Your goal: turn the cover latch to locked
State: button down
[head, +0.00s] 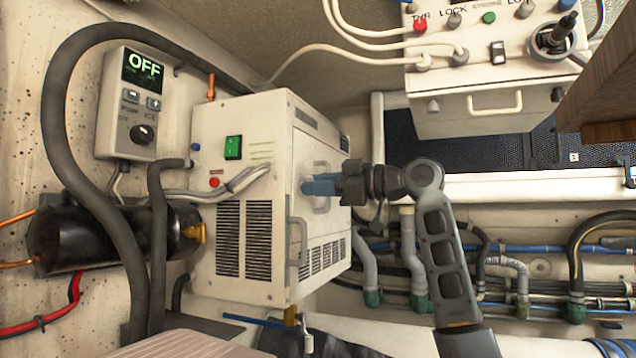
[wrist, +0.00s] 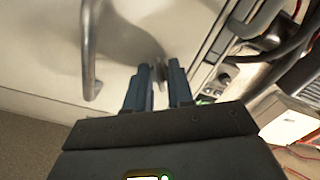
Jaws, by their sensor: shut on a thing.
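The cover latch is a small grey metal piece on the cover panel of a white cabinet (head: 275,112). In the wrist view the latch (wrist: 158,72) shows between my fingertips, mostly hidden by them. My gripper (head: 318,187) reaches the cabinet's right-hand face from the right, with its blue-grey fingers at the panel. In the wrist view my gripper (wrist: 160,78) is shut on the latch, with a finger on each side. The latch's exact angle and any lock marks cannot be made out.
A bar handle (head: 297,243) stands out from the cover near my gripper; it also shows in the wrist view (wrist: 89,50). A control box reading OFF (head: 127,130) and a black cylinder (head: 95,240) are left. Pipes and hoses (head: 420,265) run behind my arm.

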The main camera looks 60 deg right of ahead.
jog(key=m+p, duration=0.2)
jog(key=m, duration=0.3)
jog(key=shift+m, duration=0.4)
jog(key=shift+f, duration=0.1)
dwell(0.3)
jog(key=c, duration=1)
grip_release()
jog(key=shift+s+d+b, duration=0.15)
jog(key=shift+s+b, duration=0.1)
jog(key=shift+s, duration=1.05)
jog(key=shift+s+d+b, duration=0.2)
jog(key=shift+s+b, duration=0.1)
jog(key=shift+s, duration=0.95)
jog(key=shift+s+d+b, duration=0.15)
jog(key=shift+s+b, duration=0.1)
jog(key=shift+s, duration=1.05)
